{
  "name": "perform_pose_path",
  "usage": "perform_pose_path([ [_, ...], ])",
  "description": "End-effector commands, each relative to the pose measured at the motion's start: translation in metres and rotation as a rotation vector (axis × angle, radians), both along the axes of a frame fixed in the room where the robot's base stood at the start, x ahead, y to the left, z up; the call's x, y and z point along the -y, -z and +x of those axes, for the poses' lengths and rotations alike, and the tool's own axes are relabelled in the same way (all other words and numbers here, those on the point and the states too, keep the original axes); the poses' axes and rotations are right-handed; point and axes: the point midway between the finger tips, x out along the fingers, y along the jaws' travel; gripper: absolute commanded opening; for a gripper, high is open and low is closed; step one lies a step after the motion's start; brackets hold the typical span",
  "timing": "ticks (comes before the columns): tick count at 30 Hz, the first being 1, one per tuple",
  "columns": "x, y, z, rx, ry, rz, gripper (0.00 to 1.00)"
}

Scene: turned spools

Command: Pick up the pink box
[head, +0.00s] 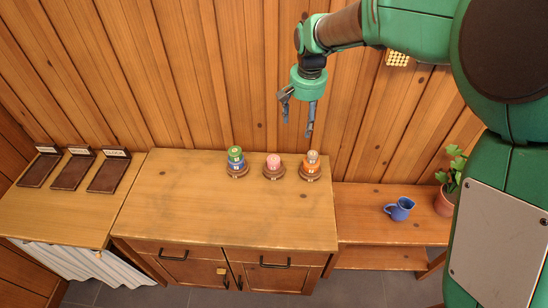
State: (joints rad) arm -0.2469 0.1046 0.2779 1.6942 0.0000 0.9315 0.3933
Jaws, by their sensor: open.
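A small pink box (273,160) sits on a round brown wooden spool base (274,173), in the middle of a row of three near the back edge of the wooden cabinet top. It looks rounded at this size, and nothing lies on it. My gripper (297,122) hangs from the green arm above and slightly right of the pink box. It points down with its fingers spread apart, and it is empty. There is clear space between the fingertips and the box.
Left of the pink box stands a stack with a green piece (235,152) over a blue one. Right of it stands a stack with a tan piece (312,156) over orange. Dark trays (73,172) stand far left. A blue jug (399,209) and potted plant (446,201) are right. The cabinet's front is clear.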

Motion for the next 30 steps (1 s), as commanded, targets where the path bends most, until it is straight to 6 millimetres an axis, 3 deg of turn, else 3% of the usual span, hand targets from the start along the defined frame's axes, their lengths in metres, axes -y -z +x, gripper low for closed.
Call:
perform_pose_path([
  [9, -0.053, 0.084, 0.051, -0.076, 0.027, -0.014, 0.66],
  [16, -0.082, 0.138, 0.072, -0.116, 0.045, -0.025, 0.66],
  [21, -0.092, 0.157, 0.078, -0.128, 0.053, -0.028, 0.66],
  [30, -0.094, 0.160, 0.080, -0.130, 0.054, -0.029, 0.66],
])
